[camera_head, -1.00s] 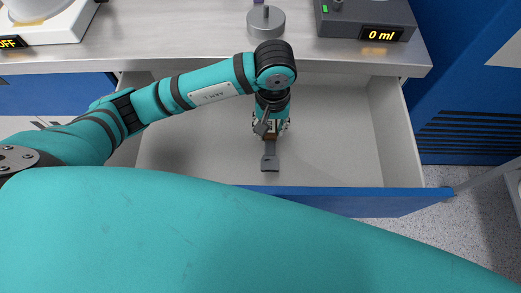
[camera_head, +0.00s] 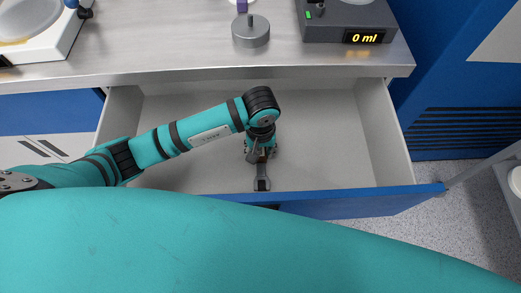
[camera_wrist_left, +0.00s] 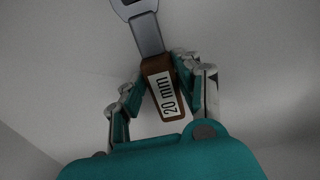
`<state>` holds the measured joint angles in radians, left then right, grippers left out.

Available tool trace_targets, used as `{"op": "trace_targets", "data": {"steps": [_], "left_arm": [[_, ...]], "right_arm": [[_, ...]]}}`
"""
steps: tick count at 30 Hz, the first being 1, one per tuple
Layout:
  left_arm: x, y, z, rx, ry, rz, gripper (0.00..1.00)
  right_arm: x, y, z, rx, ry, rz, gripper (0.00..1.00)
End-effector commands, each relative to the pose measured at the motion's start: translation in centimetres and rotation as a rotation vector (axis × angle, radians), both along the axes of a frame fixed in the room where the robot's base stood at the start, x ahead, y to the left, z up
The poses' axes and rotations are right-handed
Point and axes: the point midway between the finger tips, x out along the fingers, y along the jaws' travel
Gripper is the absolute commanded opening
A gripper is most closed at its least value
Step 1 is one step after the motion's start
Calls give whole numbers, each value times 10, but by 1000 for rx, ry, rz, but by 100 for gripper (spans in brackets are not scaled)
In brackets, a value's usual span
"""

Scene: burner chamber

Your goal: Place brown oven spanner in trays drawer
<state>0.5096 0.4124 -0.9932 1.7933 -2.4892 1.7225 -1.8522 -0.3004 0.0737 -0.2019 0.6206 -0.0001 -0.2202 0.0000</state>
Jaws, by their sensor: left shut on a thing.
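The spanner (camera_head: 262,178) has a brown handle labelled "20 mm" and a grey metal head. My left gripper (camera_head: 261,154) is shut on its handle, inside the outline of the open drawer (camera_head: 340,130). In the left wrist view the spanner (camera_wrist_left: 161,85) sits between the fingers of my left gripper (camera_wrist_left: 160,95), its head pointing away. I cannot tell whether the spanner touches the drawer floor. The drawer is pulled out, grey inside, with a blue front, and looks otherwise empty. My right gripper is not in view.
The metal worktop (camera_head: 170,45) lies above the drawer's back edge. A round grey weight (camera_head: 251,32) and a dark device reading "0 ml" (camera_head: 350,22) stand on it. A blue cabinet (camera_head: 455,80) is at the right. The drawer's right side is clear.

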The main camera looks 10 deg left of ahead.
Motion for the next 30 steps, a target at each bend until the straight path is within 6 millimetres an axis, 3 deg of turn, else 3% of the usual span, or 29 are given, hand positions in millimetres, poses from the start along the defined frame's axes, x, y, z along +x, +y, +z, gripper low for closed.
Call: {"op": "trace_targets", "data": {"steps": [2,3,8,20,30], "left_arm": [[1,0,-4,1,-2,0,0],[0,0,-3,0,-1,1,36],[0,0,-2,0,0,0,56],[1,0,9,0,-3,-1,56],[2,0,79,0,-6,-3,56]], "right_arm": [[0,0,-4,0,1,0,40],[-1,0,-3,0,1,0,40],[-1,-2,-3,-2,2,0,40],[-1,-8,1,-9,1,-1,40],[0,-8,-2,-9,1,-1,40]]}}
